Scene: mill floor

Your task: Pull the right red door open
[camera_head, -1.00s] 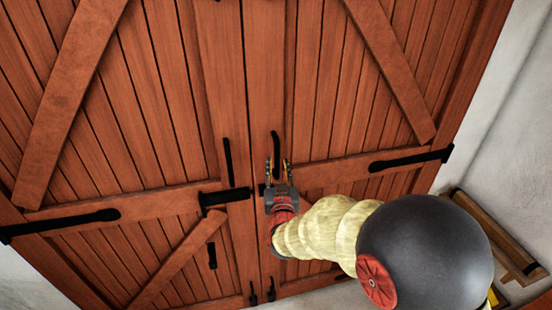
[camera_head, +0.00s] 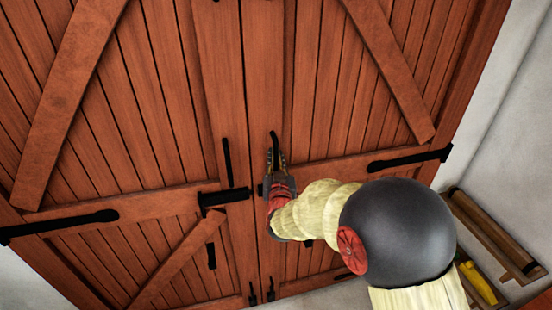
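The right red door (camera_head: 335,110) is a plank door with a diagonal brace and stands shut beside the left red door (camera_head: 160,100). Its black vertical handle (camera_head: 274,139) is near the seam between the doors. My gripper (camera_head: 276,154) is at this handle, with its two fingers on either side of the handle's lower part. The fingers are closer together than before, but whether they press on the handle is too small to tell. The gripper body hides the handle's lower end.
A black bolt (camera_head: 225,197) lies across the left door near the seam. A black handle (camera_head: 227,162) is on the left door. At the right, a wooden rack (camera_head: 495,235) and a yellow object (camera_head: 478,284) stand by the white wall (camera_head: 520,130).

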